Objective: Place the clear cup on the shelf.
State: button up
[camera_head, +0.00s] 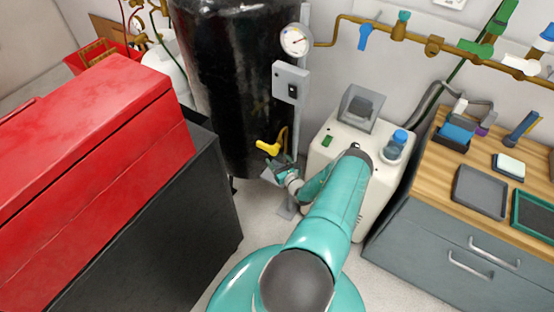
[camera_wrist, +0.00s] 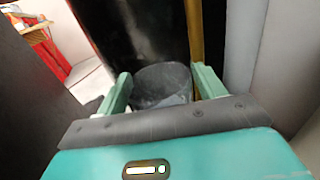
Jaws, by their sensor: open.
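The clear cup (camera_wrist: 163,82) shows in the wrist view as a grey see-through vessel with a wide round rim. It stands between the two green fingers of my gripper (camera_wrist: 161,90), in front of the black tank. My gripper is open, and the fingers sit to either side of the cup; I cannot tell whether either touches it. In the head view my gripper (camera_head: 281,168) is low beside the tank, below the yellow tap (camera_head: 268,147), and the cup is too small to make out clearly there. I cannot tell for sure which surface is the shelf.
The black tank (camera_head: 232,80) rises behind my gripper. A red-topped dark cabinet (camera_head: 95,170) is at left. A cream machine (camera_head: 335,150) with a blue-capped bottle (camera_head: 398,143) is at right. A wooden-topped counter (camera_head: 440,165) holds trays (camera_head: 480,190) at far right.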

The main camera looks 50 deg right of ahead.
jog(key=v, duration=1)
jog(key=shift+s, duration=0.4)
jog(key=shift+a, duration=0.15)
